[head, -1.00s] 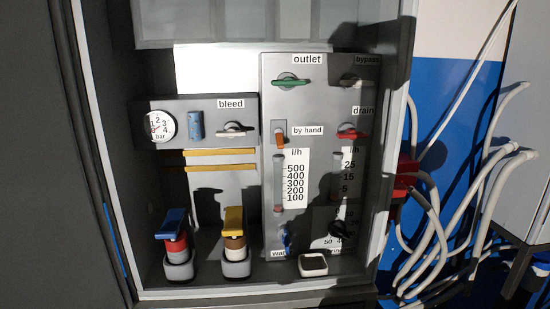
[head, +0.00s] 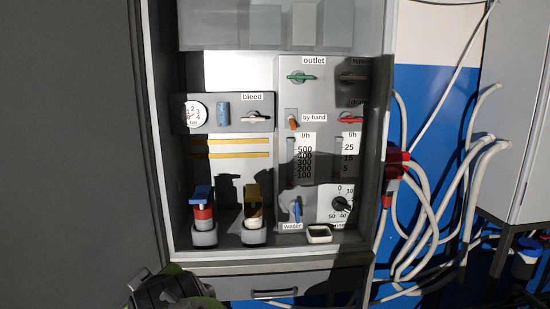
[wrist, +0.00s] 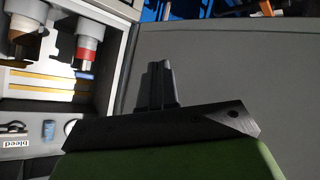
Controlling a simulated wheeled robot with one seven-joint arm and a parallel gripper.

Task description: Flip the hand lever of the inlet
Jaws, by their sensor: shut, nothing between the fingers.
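I can read no label saying inlet in the head view. The blue lever (head: 297,211) sits low on the grey panel (head: 283,150) above the water label, its handle roughly upright. An orange hand switch (head: 292,122) is beside the by hand label. A green lever (head: 302,77) under the outlet label and a red lever (head: 350,119) near the drain label lie roughly level. A pale lever (head: 257,117) is under the bleed label. My gripper (wrist: 157,68) is shut and empty in the wrist view, in front of a plain grey surface and touching no lever.
A small white tray (head: 319,234) is at the right. A drawer (head: 275,281) lies below. Pale hoses (head: 408,215) hang outside at the right.

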